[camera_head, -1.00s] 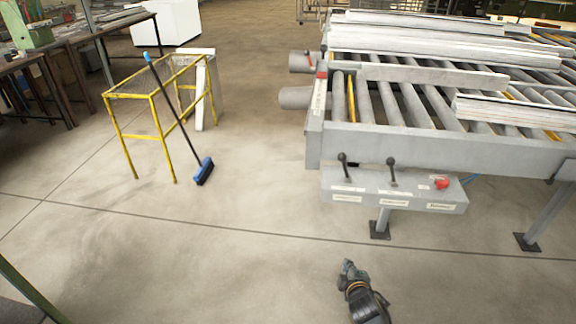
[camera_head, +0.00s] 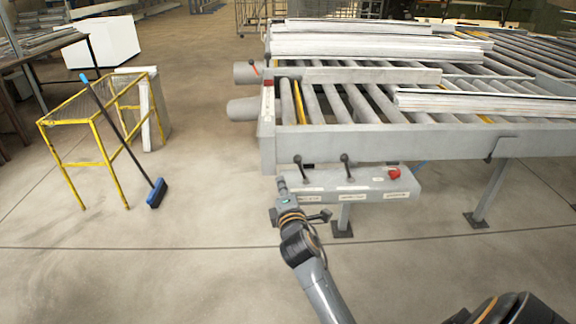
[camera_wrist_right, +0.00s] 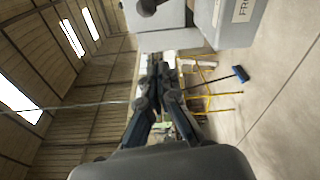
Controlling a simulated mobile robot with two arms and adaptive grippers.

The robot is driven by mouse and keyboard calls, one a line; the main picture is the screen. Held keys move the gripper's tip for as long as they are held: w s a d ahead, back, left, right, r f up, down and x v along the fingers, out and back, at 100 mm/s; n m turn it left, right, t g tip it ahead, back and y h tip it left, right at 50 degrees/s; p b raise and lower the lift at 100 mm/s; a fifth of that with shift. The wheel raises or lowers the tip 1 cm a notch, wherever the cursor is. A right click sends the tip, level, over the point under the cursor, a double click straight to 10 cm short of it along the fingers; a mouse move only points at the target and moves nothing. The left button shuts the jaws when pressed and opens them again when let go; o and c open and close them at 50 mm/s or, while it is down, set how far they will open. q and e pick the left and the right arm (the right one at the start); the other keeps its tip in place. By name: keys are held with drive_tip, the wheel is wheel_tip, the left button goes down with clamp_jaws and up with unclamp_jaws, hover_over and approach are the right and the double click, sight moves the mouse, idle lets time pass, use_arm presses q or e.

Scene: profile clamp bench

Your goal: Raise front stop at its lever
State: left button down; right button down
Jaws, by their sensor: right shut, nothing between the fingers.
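A grey control box (camera_head: 372,188) hangs under the front edge of the roller conveyor. Two dark levers with ball knobs stand upright on it, the left lever (camera_head: 299,167) and the right lever (camera_head: 347,166). A label beginning "FR" (camera_wrist_right: 243,9) shows on the box in the right wrist view, with a dark ball knob (camera_wrist_right: 147,6) at the top edge. My right gripper (camera_head: 282,184) is shut and empty at the left end of the box, just below and left of the left lever. Its closed fingers (camera_wrist_right: 161,70) show in the right wrist view. My left gripper is out of view.
A red button (camera_head: 394,173) sits at the box's right end. The roller conveyor (camera_head: 420,141) carries pale profiles (camera_head: 380,47). A yellow frame (camera_head: 104,138) and a blue broom (camera_head: 157,193) stand to the left. The floor between them and the box is clear.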

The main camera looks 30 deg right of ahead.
sight(297, 160)
drive_tip(key=w+d, duration=0.2)
drive_tip(key=w+d+p, duration=0.1)
drive_tip(key=w+d, duration=0.1)
drive_tip(key=w+d+p, duration=0.1)
drive_tip(key=w+d, duration=0.1)
drive_tip(key=shift+w+r, duration=0.25)
drive_tip(key=shift+r, duration=0.05)
drive_tip(key=shift+s+d+p, duration=0.35)
drive_tip(key=shift+w, duration=0.1)
drive_tip(key=shift+s+d+r+m, duration=0.2)
drive_tip(key=shift+d+m, duration=0.1)
drive_tip(key=shift+m, duration=0.3)
drive_tip(key=shift+s+d+r+m+t, duration=0.35)
drive_tip(key=shift+d+m, duration=0.3)
drive_tip(key=shift+m, duration=0.25)
drive_tip(key=d+m, duration=0.1)
drive_tip(key=s+d+m, duration=0.1)
drive_tip(key=m, duration=0.1)
drive_tip(key=shift+s+r+h, duration=0.2)
drive_tip(key=shift+h, duration=0.2)
drive_tip(key=shift+s+d+m, duration=0.4)
drive_tip(key=shift+d+m, duration=0.25)
drive_tip(key=shift+m, duration=0.45)
